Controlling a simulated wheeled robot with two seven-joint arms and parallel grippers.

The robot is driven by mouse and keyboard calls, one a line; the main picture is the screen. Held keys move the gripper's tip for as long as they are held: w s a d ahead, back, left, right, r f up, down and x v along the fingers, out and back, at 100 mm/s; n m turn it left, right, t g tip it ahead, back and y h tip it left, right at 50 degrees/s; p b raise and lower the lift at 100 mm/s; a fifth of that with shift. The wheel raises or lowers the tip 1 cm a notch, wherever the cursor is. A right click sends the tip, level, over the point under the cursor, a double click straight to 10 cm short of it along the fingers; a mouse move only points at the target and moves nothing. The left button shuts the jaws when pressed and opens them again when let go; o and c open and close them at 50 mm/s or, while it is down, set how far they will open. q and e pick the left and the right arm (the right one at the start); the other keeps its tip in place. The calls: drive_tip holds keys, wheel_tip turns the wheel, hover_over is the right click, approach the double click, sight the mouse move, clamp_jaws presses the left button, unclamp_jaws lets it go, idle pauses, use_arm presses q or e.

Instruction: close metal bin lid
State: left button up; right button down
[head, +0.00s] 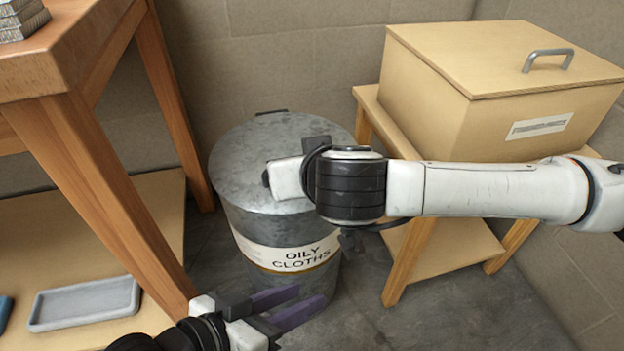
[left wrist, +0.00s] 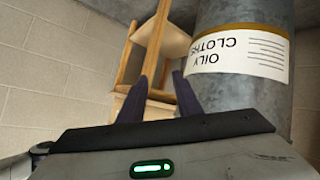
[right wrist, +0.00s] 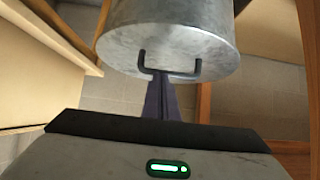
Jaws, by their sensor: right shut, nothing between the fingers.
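The round grey metal bin (head: 250,228), labelled OILY CLOTHS, stands on the floor. Its lid (head: 240,150) lies across the top with no gap visible at the front; the far rim is harder to judge. My right arm reaches over the lid from the right, and its fingers are hidden in the head view. In the right wrist view my right gripper (right wrist: 162,85) is shut and empty, its tips by a dark handle (right wrist: 182,76) at the metal edge; contact is unclear. My left gripper (head: 284,306) is open and empty, low in front of the bin beside its label (left wrist: 240,52).
A wooden table (head: 95,170) stands left of the bin, with a grey tray (head: 85,302) on its lower shelf. A wooden stand (head: 420,235) at right carries a large box (head: 480,95) with a metal handle. The wall is close behind.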

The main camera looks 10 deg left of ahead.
drive_tip(key=r, duration=0.3)
drive_tip(key=shift+s+p, duration=0.3)
use_arm(q)
drive_tip(key=shift+f, duration=0.65)
use_arm(e)
drive_tip(key=s+d+f, duration=0.3)
drive_tip(key=s+f, duration=0.1)
drive_tip(key=s, duration=0.4)
drive_tip(key=shift+d, duration=0.4)
